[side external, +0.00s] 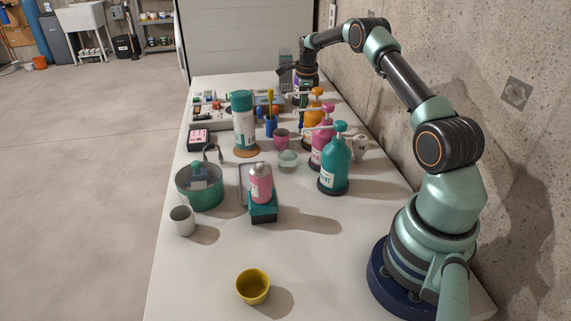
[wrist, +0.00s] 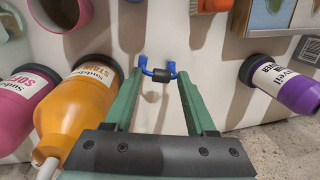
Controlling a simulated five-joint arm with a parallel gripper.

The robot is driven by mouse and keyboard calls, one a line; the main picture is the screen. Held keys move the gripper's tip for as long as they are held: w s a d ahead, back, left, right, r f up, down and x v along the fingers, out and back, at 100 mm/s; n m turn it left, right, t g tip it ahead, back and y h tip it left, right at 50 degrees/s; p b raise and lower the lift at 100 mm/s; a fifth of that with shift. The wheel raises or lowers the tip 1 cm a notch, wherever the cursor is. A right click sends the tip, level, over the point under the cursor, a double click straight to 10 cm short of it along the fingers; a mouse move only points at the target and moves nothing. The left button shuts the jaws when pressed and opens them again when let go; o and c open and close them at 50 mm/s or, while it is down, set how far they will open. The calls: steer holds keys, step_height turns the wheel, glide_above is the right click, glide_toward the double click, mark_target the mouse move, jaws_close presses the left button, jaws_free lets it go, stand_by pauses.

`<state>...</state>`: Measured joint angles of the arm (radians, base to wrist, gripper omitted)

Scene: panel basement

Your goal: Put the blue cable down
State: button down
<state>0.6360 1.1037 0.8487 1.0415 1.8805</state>
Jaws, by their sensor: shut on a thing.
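The blue cable (wrist: 161,74), a short blue piece with a dark sleeve at its middle, lies between the fingertips in the wrist view. My gripper (wrist: 158,80) is shut on it, with a green finger on each side. White tabletop shows behind the cable, with a faint patch just below it. I cannot tell whether the cable touches the table. In the side view my arm reaches to the far end of the table, and I cannot make out the cable there.
In the side view, a teal pump bottle (side external: 335,168) stands nearer, and the table's front (side external: 200,285) is mostly clear.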

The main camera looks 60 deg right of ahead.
steer(key=shift+f, duration=0.15)
steer(key=shift+c, duration=1.1)
jaws_free()
